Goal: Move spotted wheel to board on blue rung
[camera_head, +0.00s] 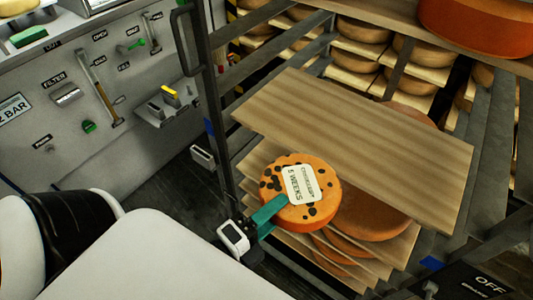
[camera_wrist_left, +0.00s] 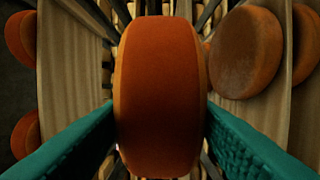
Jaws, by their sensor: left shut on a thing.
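The spotted wheel (camera_head: 325,190) is orange with dark spots and a white label reading 5 weeks. My left gripper (camera_head: 272,214) is shut on its near left side. In the left wrist view the wheel (camera_wrist_left: 160,95) fills the space between the teal fingers. The wheel is held in front of the near edge of a bare wooden board (camera_head: 360,140), overlapping that edge in the picture. Blue marks show on the rack's left post (camera_head: 209,126) and lower right (camera_head: 432,262), close to this board's ends. My right gripper is not in view.
Lower boards (camera_head: 400,250) with brown wheels (camera_head: 370,222) lie below the bare board. A large orange wheel (camera_head: 480,28) sits on a higher shelf. Dark rack posts (camera_head: 212,90) stand at the sides. A grey tool wall (camera_head: 60,130) is at left.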

